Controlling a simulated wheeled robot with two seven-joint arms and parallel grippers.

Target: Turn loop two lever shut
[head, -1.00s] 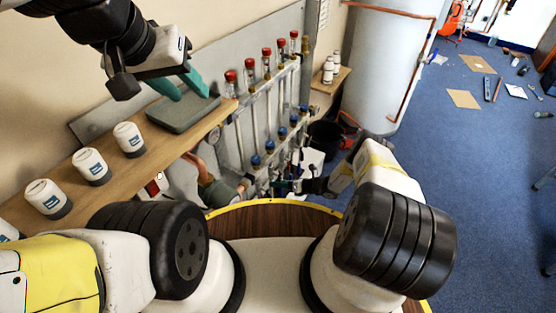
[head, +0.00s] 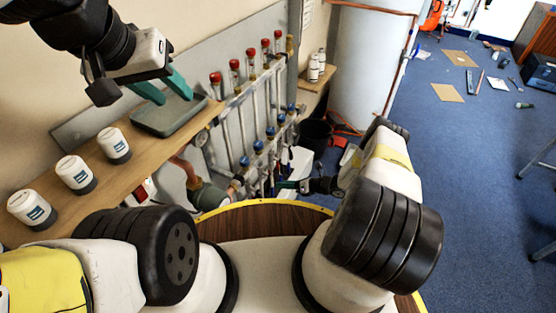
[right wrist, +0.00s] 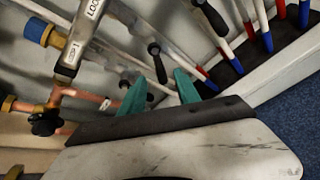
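The copper and steel manifold (head: 262,120) stands against the wall, with red caps along its top and blue caps lower down. In the right wrist view a black lever (right wrist: 156,60) with a rounded end shows between the two teal fingers of my right gripper (right wrist: 160,92). The gripper is open; I cannot tell whether a finger touches the lever. A second black lever (right wrist: 210,18) is further right. A labelled steel pipe (right wrist: 80,38) is at left; I cannot read its loop number surely. My left gripper (head: 165,88) is open and empty above the shelf, away from the manifold.
A wooden shelf (head: 75,205) holds white jars (head: 75,174) and a grey-green tray (head: 178,113) at left. A black bucket (head: 315,135) and a white tank (head: 362,65) stand beyond the manifold. Red and blue striped pipes (right wrist: 225,50) are close by my right gripper.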

